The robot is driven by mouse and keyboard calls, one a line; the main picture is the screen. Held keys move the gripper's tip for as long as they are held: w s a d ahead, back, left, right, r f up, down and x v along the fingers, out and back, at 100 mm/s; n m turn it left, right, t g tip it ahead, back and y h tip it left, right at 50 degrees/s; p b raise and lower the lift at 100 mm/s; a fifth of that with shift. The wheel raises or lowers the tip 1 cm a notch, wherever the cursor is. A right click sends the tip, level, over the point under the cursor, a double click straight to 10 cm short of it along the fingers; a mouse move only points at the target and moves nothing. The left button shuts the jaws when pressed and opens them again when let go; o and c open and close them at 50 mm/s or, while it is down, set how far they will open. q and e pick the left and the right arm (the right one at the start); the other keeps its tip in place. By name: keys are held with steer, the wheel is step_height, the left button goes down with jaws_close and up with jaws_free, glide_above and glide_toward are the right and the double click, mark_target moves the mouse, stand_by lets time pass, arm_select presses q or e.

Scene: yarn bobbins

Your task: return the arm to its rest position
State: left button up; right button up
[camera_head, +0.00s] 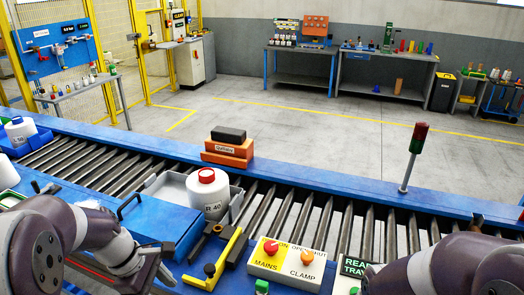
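My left arm comes in from the lower left, and its gripper (158,262) is near the bottom edge, beside the blue box and left of the yellow bracket. I cannot tell whether its fingers are apart; no bobbin shows in it. My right arm (440,272) crosses the lower right corner, and its gripper is not visible. A white yarn bobbin (209,200) with a red top and a printed label stands upright in a grey tray (168,188) on the roller conveyor, apart from both arms.
A control box (283,262) with buttons and a yellow bracket (217,262) stand at the front. A blue box (160,222) adjoins the tray. An orange block (228,152) and a red-green signal post (411,155) stand on the far blue rail. More bobbins (20,130) are at left.

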arm_select(q)
steer(key=s+d+f+m+y+b, duration=0.1)
steer(key=s+f+m+y+b, duration=0.1)
steer(key=f+m, duration=0.4)
steer(key=s+d+f+m+y+b, duration=0.1)
steer(key=s+f+m+b, duration=0.3)
steer(key=m, duration=0.7)
steer(key=shift+s+d+f+t+y+b, duration=0.4)
steer(key=shift+f+y+b, duration=0.2)
steer(key=shift+f+b, duration=0.5)
arm_select(e)
step_height(320, 180, down, 8)
steer(key=shift+w+f, duration=0.25)
steer(key=shift+w, duration=0.1)
arm_select(q)
steer(key=shift+r, duration=0.15)
arm_select(e)
steer(key=shift+s, duration=0.1)
